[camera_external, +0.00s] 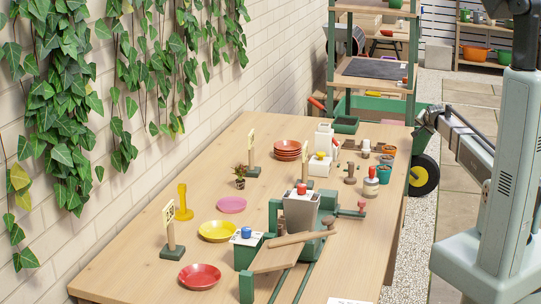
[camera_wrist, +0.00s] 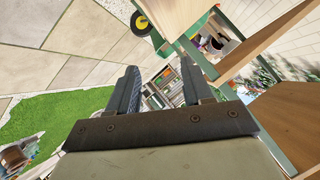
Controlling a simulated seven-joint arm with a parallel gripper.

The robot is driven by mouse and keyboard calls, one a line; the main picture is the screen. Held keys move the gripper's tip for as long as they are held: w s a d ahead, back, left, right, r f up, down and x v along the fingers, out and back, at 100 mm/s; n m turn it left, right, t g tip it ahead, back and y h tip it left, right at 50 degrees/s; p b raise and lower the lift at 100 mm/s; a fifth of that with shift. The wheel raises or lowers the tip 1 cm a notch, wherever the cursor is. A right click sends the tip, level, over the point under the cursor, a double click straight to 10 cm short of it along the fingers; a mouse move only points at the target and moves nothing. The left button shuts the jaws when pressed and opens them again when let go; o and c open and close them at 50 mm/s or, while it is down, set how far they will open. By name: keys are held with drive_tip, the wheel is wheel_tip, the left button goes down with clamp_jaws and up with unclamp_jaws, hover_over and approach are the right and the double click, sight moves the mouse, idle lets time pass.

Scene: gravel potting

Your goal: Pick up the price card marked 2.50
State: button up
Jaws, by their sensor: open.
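Two pale price cards stand upright on wooden posts with dark green bases: a nearer price card (camera_external: 168,214) at the left of the table and a farther price card (camera_external: 251,138) near the wall. Their markings are too small to read, so I cannot tell which one says 2.50. A white flat piece (camera_external: 350,301) is cut off at the bottom edge. My gripper (camera_wrist: 160,88) shows in the wrist view, with its two fingers apart and nothing between them. It points past the table, and no price card shows in that view. My gripper's fingers are not visible in the external view.
The wooden table (camera_external: 130,270) holds a red saucer (camera_external: 200,276), a yellow saucer (camera_external: 217,231), a pink saucer (camera_external: 232,204), stacked terracotta saucers (camera_external: 288,149) and a green bench device with a grey hopper (camera_external: 300,212). A green shelf (camera_external: 375,68) stands behind. The table's left front is clear.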

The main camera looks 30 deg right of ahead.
drive_tip(key=w+a+r+y, duration=0.1)
drive_tip(key=w+a+r, duration=0.25)
drive_tip(key=a, duration=0.45)
drive_tip(key=w+a+r+n+y, duration=0.15)
drive_tip(key=w+a, duration=0.25)
drive_tip(key=a, duration=0.4)
drive_tip(key=w+a+r, duration=0.3)
drive_tip(key=a+r, duration=0.1)
drive_tip(key=a, duration=0.4)
drive_tip(key=s+a+r+n+g+y, duration=0.1)
drive_tip(key=a, duration=1.6)
drive_tip(key=s+a+r+n+y, duration=0.1)
drive_tip(key=a+y, duration=0.1)
drive_tip(key=a, duration=1.5)
wheel_tip(320, 180, up, 5)
drive_tip(key=n+g, duration=0.2)
drive_tip(key=g, duration=0.7)
hover_over(169, 205)
drive_tip(key=shift+w+d+r, duration=0.2)
drive_tip(key=shift+w, duration=0.15)
drive_tip(key=shift+s+a, duration=0.15)
drive_tip(key=shift+s, duration=0.15)
drive_tip(key=shift+f, duration=0.25)
wheel_tip(169, 205, down, 8)
drive_tip(key=shift+r, duration=0.1)
drive_tip(key=shift+s+a+f, duration=0.1)
drive_tip(key=shift+a+f, duration=0.05)
drive_tip(key=shift+f, duration=1.25)
drive_tip(key=shift+a+f, duration=0.1)
drive_tip(key=shift+f, duration=1.25)
